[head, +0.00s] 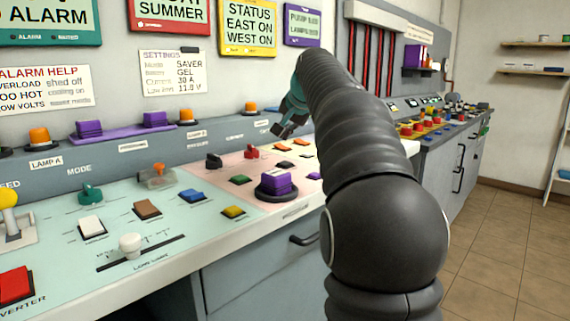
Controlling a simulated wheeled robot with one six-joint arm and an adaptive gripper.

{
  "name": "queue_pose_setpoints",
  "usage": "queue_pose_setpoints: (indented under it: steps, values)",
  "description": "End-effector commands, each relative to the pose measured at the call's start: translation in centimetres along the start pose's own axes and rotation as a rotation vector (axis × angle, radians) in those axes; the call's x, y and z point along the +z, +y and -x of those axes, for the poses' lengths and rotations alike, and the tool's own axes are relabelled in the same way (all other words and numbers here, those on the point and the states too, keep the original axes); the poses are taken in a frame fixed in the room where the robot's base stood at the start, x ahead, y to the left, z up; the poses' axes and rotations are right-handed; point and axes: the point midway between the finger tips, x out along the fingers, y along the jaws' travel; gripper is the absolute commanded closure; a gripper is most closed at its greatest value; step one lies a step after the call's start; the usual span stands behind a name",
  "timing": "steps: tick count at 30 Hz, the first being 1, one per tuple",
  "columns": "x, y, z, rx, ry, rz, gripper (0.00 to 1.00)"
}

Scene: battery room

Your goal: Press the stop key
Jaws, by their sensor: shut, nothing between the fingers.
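My gripper (280,129) is shut and empty, above the back of the pink panel (258,160) on the console. No label reading "stop" can be made out, so I cannot tell which key is the stop key. On the pink panel are a large purple button (276,185) on a dark round base, a green key (240,179), a small purple key (314,176) and several orange keys (283,147). On the pale green panel are a white key (91,227), a brown key (147,209), a blue key (192,195) and a yellow key (233,211).
A red key (15,285), a yellow-knobbed lever (9,202) and a white slider knob (130,244) are at the left. Red (251,152) and black (213,161) switches stand near my gripper. Orange lamps (39,137) line the back ledge. Floor (500,225) is clear at right.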

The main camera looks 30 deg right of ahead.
Motion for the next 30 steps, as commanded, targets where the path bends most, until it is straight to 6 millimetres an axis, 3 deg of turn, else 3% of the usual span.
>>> queue_pose_setpoints:
  steps: [3,12,30]
  values:
    - [1.0,1.2,-1.5,0.0,0.002,-0.001,1.0]
    - [2.2,2.3,-3.1,0.0,0.001,-0.001,1.0]
    - [2.4,2.5,-3.3,0.0,0.001,-0.001,1.0]
